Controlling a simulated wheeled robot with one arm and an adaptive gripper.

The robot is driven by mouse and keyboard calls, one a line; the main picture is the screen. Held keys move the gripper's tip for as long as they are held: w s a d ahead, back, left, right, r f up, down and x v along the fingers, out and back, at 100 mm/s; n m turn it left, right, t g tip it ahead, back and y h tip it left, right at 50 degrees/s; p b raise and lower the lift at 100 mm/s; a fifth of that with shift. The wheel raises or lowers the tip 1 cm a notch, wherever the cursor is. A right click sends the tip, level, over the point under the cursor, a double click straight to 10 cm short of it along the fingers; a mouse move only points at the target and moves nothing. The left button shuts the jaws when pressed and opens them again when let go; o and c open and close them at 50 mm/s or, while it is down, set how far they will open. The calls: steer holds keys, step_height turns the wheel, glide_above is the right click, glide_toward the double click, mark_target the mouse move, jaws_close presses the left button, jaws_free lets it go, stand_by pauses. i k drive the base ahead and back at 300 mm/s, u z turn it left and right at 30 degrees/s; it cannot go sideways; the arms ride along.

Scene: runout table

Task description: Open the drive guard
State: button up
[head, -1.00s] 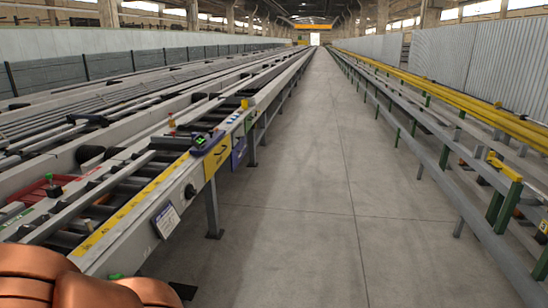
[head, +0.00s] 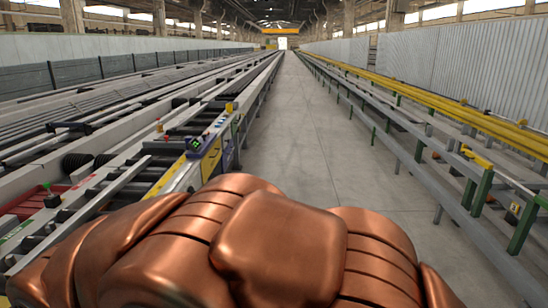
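The runout table (head: 130,190) runs along the left side, away from me. A yellow panel (head: 211,157) with a dark mark is on its aisle-facing side; I cannot tell for sure whether it is the drive guard. No open cover shows there. A small dark control box with a green display (head: 196,143) sits on the table edge above it. My copper-coloured arm fills the lower middle and hides the near side of the table. My gripper is not in view.
A clear concrete aisle (head: 290,140) runs down the middle. Grey rails with green posts (head: 478,190) and long yellow bars (head: 470,112) line the right side. A red tray (head: 28,200) lies at the table's left.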

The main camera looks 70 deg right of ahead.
mark_target(208, 163)
steer(key=z, duration=2.35)
steer(key=i, duration=0.9)
steer(key=z, duration=0.55)
steer(key=i, duration=1.75)
steer(key=u, duration=1.05)
steer(key=i, duration=1)
steer(key=u, duration=1.1)
steer(key=i, duration=0.25)
steer(key=u, duration=0.2)
